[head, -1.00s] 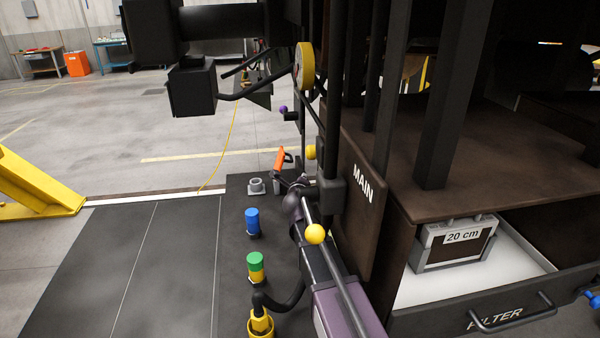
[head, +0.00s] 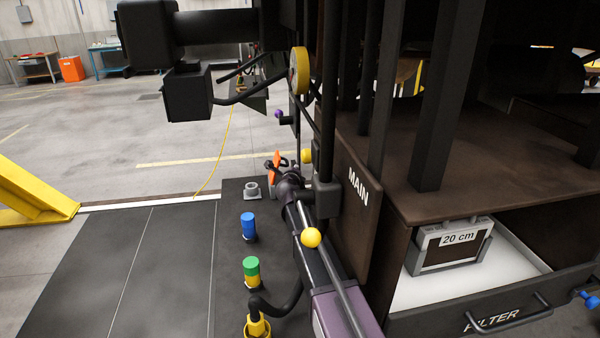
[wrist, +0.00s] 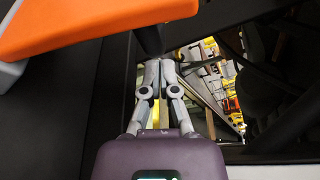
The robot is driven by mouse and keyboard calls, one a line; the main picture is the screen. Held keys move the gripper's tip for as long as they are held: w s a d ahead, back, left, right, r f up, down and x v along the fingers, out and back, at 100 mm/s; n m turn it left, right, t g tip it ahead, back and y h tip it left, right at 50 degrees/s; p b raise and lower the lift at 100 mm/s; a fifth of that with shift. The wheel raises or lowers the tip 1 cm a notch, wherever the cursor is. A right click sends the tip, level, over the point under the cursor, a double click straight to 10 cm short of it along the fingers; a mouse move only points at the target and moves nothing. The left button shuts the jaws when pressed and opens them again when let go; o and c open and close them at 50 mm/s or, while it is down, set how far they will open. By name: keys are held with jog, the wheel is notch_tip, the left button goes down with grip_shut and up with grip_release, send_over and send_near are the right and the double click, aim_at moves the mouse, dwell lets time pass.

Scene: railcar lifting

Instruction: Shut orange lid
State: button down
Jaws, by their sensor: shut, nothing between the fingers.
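The orange lid (head: 275,168) stands raised in the head view, beyond the end of my arm and left of the MAIN panel. My arm hides part of it. In the wrist view the lid (wrist: 95,25) is large at the upper left, with a light grey part at its left edge. A dark post lies just above the fingertips. I cannot tell whether the gripper touches the lid. The seat under the lid is mostly hidden.
A grey fitting (head: 252,190), a blue cap (head: 249,225) and a green cap (head: 251,267) line the dark deck left of my arm. The brown MAIN panel (head: 357,200) stands close on the right. An open FILTER drawer (head: 405,290) is at lower right. The deck's left side is clear.

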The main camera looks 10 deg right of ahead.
jog(key=shift+a+r, duration=0.3)
jog(key=shift+a, duration=0.2)
jog(key=shift+a, duration=0.1)
jog(key=shift+d, duration=0.2)
jog(key=shift+a+r, duration=0.1)
jog(key=shift+r, duration=0.05)
